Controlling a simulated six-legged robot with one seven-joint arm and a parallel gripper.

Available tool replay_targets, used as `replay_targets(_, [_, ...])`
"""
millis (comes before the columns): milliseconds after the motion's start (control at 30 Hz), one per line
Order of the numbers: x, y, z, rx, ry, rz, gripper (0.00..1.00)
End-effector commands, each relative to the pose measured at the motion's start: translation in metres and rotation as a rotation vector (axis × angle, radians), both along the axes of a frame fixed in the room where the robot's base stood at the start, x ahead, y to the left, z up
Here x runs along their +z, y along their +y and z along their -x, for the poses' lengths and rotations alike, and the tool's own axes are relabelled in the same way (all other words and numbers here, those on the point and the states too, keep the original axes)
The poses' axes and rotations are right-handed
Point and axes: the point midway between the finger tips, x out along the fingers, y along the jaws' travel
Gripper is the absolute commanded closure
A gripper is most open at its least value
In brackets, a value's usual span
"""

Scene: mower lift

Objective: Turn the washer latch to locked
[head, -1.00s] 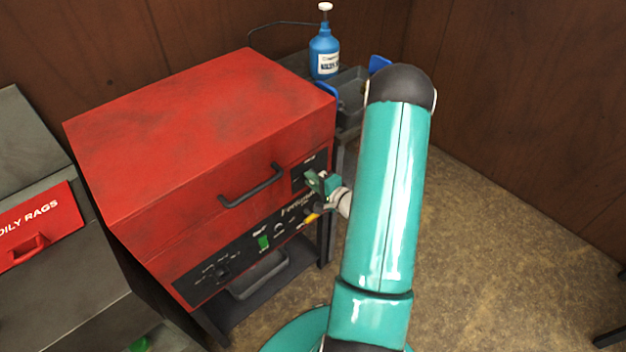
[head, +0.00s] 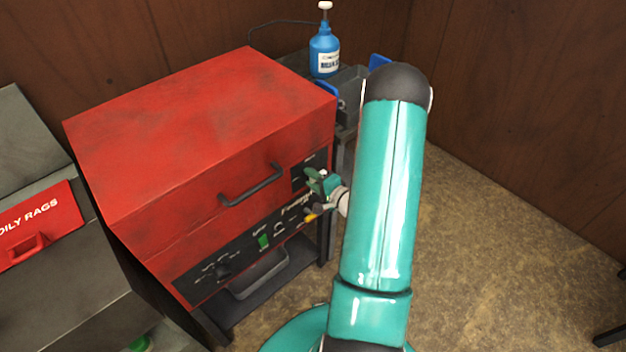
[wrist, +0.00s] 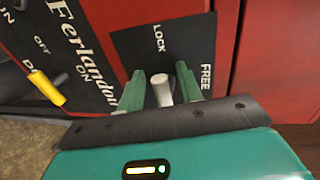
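The red washer (head: 190,150) has a black latch plate (wrist: 200,50) marked LOCK and FREE on its front. The pale grey latch knob (wrist: 162,90) shows in the wrist view between the two green fingers of my gripper (wrist: 161,85). Gaps show on both sides of the knob, the wider one on the left, so the fingers look open around it. In the head view my gripper (head: 322,184) is at the right end of the washer front and hides the latch. The knob's exact pointing is hard to tell.
A yellow-tipped switch (wrist: 47,88) sits left of the latch on the control panel. The black lid handle (head: 252,186) is beside my gripper. A blue bottle (head: 324,52) stands behind. An oily rags bin (head: 40,225) is at left.

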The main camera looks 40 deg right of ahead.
Motion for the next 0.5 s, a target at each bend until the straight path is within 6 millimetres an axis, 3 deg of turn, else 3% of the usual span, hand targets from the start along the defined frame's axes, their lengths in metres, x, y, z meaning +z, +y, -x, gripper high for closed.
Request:
replay_targets(233, [0.003,-0.001,0.018,-0.001,0.002,0.000,0.64])
replay_targets(500, [0.015,-0.003,0.075,-0.004,0.001,0.001,0.64])
